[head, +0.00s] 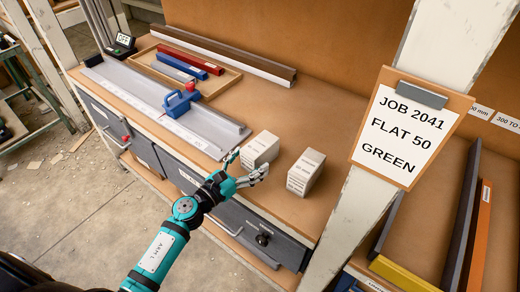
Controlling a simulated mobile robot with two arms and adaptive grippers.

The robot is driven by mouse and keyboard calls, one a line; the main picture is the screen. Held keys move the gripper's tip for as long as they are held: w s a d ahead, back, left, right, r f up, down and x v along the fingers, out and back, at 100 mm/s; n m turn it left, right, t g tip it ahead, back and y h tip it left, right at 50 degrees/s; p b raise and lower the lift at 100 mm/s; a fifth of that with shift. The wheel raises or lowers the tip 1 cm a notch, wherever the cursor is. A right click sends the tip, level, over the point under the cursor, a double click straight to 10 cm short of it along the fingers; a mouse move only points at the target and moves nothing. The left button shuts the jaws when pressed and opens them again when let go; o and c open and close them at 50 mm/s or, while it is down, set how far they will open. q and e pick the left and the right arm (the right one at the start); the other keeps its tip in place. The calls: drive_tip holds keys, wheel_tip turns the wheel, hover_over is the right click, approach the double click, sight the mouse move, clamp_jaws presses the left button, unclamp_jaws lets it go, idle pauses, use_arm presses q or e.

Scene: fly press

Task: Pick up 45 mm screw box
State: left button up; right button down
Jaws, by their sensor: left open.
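Two small white boxes stand on the brown bench top near its front edge. The left box (260,148) and the right box (306,171) both carry small print that I cannot read, so I cannot tell which is the 45 mm screw box. My left gripper (250,164) is open and empty at the bench's front edge, its fingers spread toward the left box and just in front of it. I cannot tell whether a finger touches that box. My right gripper is out of view.
A long grey rail fixture with a blue block (180,101) lies left of the boxes. Behind it is a wooden tray (226,84) with red and blue bars. A white post and a clipboard (408,124) reading "JOB 2041 FLAT 50 GREEN" stand at right. Bench behind the boxes is clear.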

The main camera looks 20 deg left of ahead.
sight(260, 148)
use_arm(q)
drive_tip(key=shift+w+d+r, duration=0.15)
drive_tip(key=shift+w+r, duration=0.05)
drive_tip(key=shift+w, duration=0.35)
drive_tip(key=x, duration=0.1)
drive_tip(key=p+x, duration=0.1)
drive_tip(key=x, duration=0.1)
drive_tip(key=shift+w+r+p, duration=0.25)
drive_tip(key=shift+w+p, duration=0.05)
drive_tip(key=shift+w, duration=0.1)
drive_tip(key=shift+w+d+f, duration=0.1)
drive_tip(key=shift+w, duration=0.35)
drive_tip(key=shift+s, duration=0.1)
drive_tip(key=shift+c, duration=1.1)
drive_tip(key=c, duration=1.3)
